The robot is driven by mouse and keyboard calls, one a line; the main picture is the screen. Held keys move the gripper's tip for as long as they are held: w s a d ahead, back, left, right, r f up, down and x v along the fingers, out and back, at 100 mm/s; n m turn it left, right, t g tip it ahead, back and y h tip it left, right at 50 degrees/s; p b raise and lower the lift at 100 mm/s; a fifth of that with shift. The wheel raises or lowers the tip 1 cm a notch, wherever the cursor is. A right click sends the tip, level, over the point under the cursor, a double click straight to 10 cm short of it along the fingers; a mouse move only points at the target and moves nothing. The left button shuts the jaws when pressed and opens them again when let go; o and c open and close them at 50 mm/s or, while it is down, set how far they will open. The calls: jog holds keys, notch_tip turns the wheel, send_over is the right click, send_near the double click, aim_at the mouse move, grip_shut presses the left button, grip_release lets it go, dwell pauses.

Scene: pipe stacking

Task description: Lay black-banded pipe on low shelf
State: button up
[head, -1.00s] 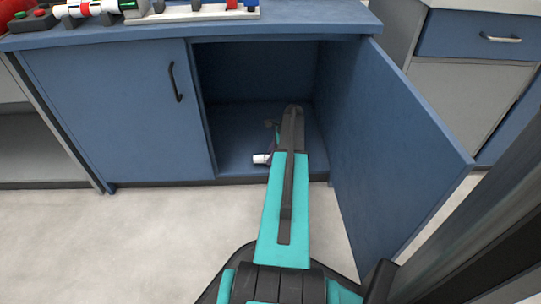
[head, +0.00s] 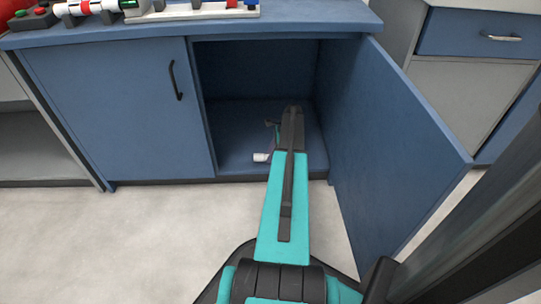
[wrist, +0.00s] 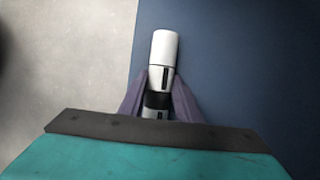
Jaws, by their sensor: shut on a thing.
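The black-banded pipe (wrist: 164,50) is white with a dark band and shows between the fingers in the wrist view. My gripper (wrist: 160,88) is shut on it near the band. In the head view the white end of the pipe (head: 262,157) shows at the front of the open cabinet, just above its low shelf (head: 237,145). My arm hides the rest of the pipe and most of the gripper. In the wrist view the blue shelf surface lies behind and right of the pipe. I cannot tell whether the pipe touches the shelf.
The right cabinet door (head: 390,150) stands open close to the right of my arm. The left door (head: 120,115) is shut. Other pipe parts and a rack (head: 190,12) are on the countertop above. The shelf left of my arm is bare.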

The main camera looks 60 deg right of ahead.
jog(key=shift+f, duration=0.55)
dwell(0.6)
jog(key=o, duration=1.2)
jog(key=shift+c, duration=0.2)
jog(key=p+v, duration=0.6)
jog(key=v, duration=0.7)
jog(key=shift+r, duration=0.4)
jog(key=shift+d, duration=0.15)
